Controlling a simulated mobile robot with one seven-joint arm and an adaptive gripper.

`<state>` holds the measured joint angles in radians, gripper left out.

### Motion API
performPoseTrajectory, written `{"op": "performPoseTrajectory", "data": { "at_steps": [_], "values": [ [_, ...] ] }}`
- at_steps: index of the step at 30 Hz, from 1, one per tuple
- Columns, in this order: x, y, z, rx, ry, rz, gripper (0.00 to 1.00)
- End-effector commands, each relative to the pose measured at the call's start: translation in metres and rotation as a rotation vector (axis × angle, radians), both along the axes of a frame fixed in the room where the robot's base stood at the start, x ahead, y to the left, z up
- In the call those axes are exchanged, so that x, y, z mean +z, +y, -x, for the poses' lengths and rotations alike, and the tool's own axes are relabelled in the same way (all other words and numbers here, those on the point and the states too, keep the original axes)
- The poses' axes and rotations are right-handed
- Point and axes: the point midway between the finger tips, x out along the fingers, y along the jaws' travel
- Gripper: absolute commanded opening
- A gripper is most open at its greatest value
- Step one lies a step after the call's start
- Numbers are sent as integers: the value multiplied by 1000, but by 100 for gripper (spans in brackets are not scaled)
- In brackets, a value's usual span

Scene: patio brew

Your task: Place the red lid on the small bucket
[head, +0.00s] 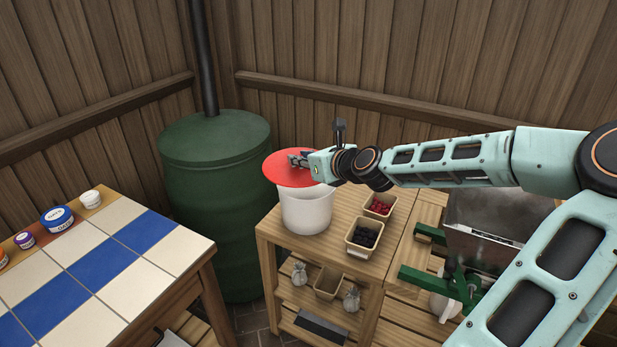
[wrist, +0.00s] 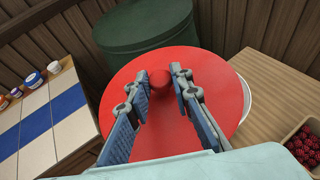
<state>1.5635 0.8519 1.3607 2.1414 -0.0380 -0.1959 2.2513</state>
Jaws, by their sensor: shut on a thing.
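The red lid (head: 283,174) is a flat disc with a round knob. My gripper (head: 297,159) is shut on the lid at its knob; in the wrist view the fingers (wrist: 160,90) stand on either side of the knob. The small bucket (head: 305,211) is white and stands on the wooden shelf unit. The lid is over the bucket's upper left and overhangs it on the left. In the wrist view a strip of the bucket's rim (wrist: 246,98) shows to the right of the lid. I cannot tell whether lid and rim touch.
Right of the bucket, a box of red berries (head: 380,206) and a box of dark berries (head: 362,238) stand on the shelf unit (head: 335,250). A green barrel (head: 215,200) stands behind left. A tiled table (head: 100,265) with several small tubs is at left.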

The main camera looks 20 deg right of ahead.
Motion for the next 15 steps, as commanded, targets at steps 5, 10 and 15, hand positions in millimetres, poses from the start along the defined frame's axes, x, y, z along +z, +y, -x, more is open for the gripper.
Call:
{"op": "performPoseTrajectory", "data": {
  "at_steps": [5, 10, 15],
  "values": [
    [-21, -25, -37, 0, -2, -3, 0],
    [-53, -41, -58, -1, 1, -4, 0],
    [-69, -50, -70, -1, 0, -2, 0]
  ]
}}
